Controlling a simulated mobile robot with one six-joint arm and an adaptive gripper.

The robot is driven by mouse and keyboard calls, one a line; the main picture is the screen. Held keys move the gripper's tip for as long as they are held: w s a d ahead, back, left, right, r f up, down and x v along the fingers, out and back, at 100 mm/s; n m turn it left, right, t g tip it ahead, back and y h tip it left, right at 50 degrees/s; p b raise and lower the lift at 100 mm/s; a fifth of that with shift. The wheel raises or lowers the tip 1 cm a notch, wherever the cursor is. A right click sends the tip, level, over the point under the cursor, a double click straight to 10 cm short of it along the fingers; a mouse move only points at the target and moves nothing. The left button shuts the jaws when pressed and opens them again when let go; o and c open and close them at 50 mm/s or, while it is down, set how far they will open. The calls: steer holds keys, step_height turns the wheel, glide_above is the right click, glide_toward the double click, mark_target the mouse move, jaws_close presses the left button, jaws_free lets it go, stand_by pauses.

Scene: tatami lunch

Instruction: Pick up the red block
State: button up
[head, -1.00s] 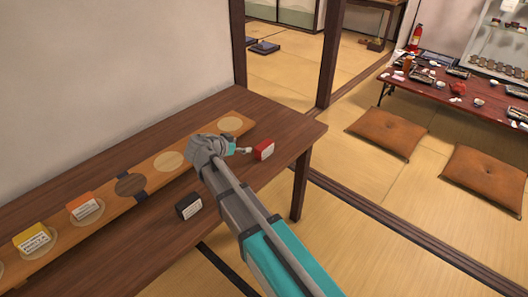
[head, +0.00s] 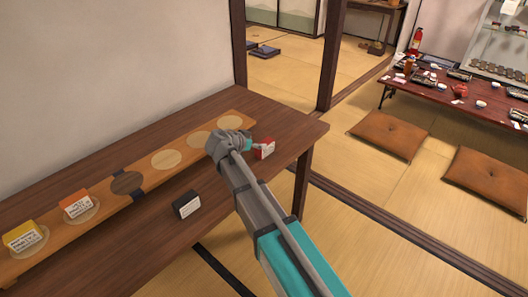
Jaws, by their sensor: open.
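The red block (head: 265,149), with a white label on its front, sits on the dark wooden table near its right end. My gripper (head: 252,147) is at the block's left side, close to it. The wrist hides most of the gripper, and the block's left part is partly covered. The jaws are open. I cannot tell whether a finger touches the block or reaches around it.
A long wooden board (head: 98,219) with round spots lies along the table (head: 225,196). A yellow block (head: 22,236) and an orange block (head: 75,204) stand on it. A black block (head: 187,205) stands on the table in front. Cushions (head: 389,136) and a low set table (head: 450,92) are beyond.

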mark_target(265, 142)
steer(key=shift+w+d+f, duration=0.1)
stand_by(0.3)
steer(key=shift+f+b+x, duration=0.15)
steer(key=shift+b+x, duration=0.55)
steer(key=shift+x, duration=0.35)
steer(key=shift+f+b+x, duration=0.15)
steer(key=shift+b+x, duration=0.5)
steer(key=shift+x, duration=0.4)
steer(key=shift+w+d+f, duration=0.15)
steer(key=shift+d, duration=0.1)
steer(key=shift+c, duration=0.2)
steer(key=c, duration=1.2)
